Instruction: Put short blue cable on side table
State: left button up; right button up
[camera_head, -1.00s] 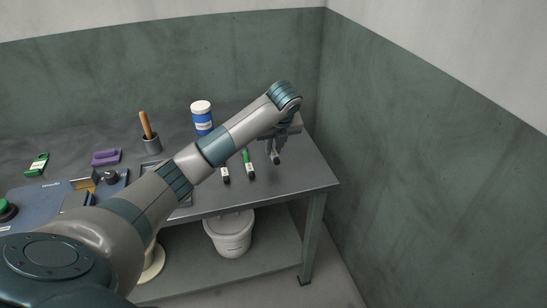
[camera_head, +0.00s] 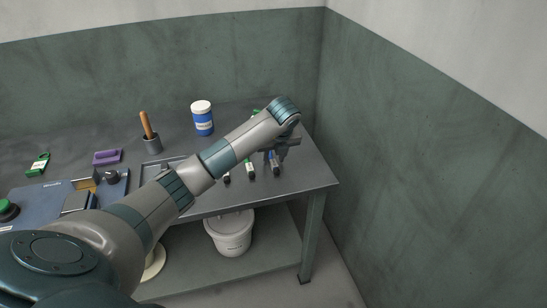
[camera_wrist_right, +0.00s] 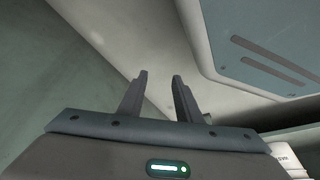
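Several slim cable-like pieces with dark ends lie in a row on the dark grey table (camera_head: 305,180). The rightmost one (camera_head: 277,170) has a blue part and a dark end and lies at my left gripper (camera_head: 273,157); it may be the short blue cable, but I cannot tell its length. My left gripper points down right at it, its fingers small and partly covering it, so I cannot tell whether they are closed on it. A green piece (camera_head: 250,170) lies just left of it. My right gripper (camera_wrist_right: 158,80) is open and empty in the right wrist view. No separate side table is recognisable.
A white bucket (camera_head: 230,235) is on the lower shelf. A wall bounds the right side.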

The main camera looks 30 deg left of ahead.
jog(key=shift+d, duration=0.1)
